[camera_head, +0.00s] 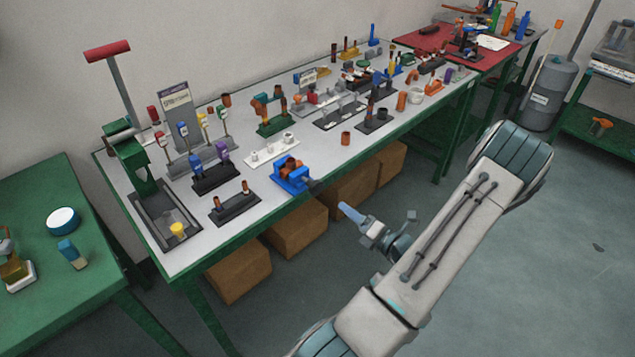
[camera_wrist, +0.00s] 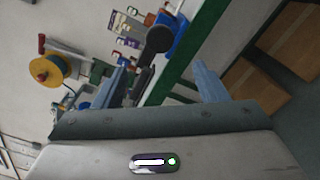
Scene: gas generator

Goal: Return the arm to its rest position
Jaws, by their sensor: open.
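My arm reaches from the lower middle of the head view up to the right and back toward the workbench. My gripper (camera_head: 347,211) is beside the front edge of the white-topped workbench (camera_head: 210,255), near a blue vise (camera_head: 293,177). In the wrist view, the two blue-grey fingers of my gripper (camera_wrist: 160,85) stand wide apart. Nothing is held between them. The blue vise (camera_wrist: 168,42) with its dark round handle end shows beyond the fingers, apart from them as far as I can tell.
Cardboard boxes (camera_head: 298,231) stand under the workbench. A green table (camera_head: 55,290) is at the left and a red-topped table (camera_head: 440,38) at the back right. A grey cylinder (camera_head: 551,92) stands at the right. Open floor (camera_head: 560,260) lies right of my arm.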

